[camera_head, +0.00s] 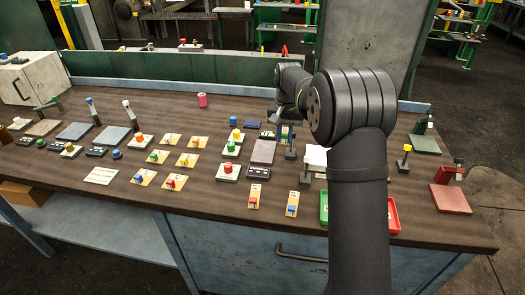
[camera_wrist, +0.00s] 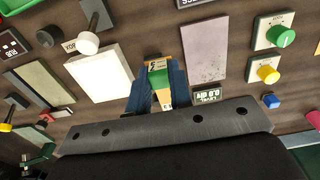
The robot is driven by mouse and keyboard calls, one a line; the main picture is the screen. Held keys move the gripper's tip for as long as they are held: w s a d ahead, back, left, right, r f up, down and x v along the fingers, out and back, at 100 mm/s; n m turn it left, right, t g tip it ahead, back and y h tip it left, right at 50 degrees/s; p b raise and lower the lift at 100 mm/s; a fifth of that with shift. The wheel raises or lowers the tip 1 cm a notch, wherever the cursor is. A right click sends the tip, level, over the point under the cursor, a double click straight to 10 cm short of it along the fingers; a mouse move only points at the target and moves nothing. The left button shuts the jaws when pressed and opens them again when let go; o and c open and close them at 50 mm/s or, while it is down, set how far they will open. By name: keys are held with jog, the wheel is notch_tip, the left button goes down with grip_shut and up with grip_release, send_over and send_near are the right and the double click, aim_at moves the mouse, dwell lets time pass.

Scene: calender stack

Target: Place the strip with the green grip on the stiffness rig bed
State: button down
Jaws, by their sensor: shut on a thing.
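My gripper (camera_wrist: 158,82) has dark blue fingers and is shut on the cream strip with the green grip (camera_wrist: 158,78). The strip lies between the fingers; its lower end is partly hidden by the gripper body. In the head view my gripper (camera_head: 287,131) is over the middle right of the bench, largely behind my arm. A white plate (camera_wrist: 98,72) is left of the strip and a grey-mauve plate (camera_wrist: 205,50) right of it, both apart from it. I cannot tell which plate is the stiffness rig bed; the labels are not legible enough.
Several cream strips with coloured grips, such as an orange one (camera_head: 254,196), lie on the bench (camera_head: 220,215). Knob boxes (camera_wrist: 282,35) stand right of the mauve plate. Green and red trays (camera_head: 393,215) are near the front edge. A red stand (camera_head: 450,198) is at the right.

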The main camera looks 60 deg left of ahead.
send_over(262, 158)
notch_tip(262, 158, down, 5)
jog(key=shift+a+r, duration=0.1)
jog(key=shift+f, duration=2)
jog(key=shift+f, duration=0.1)
jog(key=c, duration=1.3)
grip_release()
jog(key=shift+w, duration=0.1)
notch_tip(262, 158, up, 12)
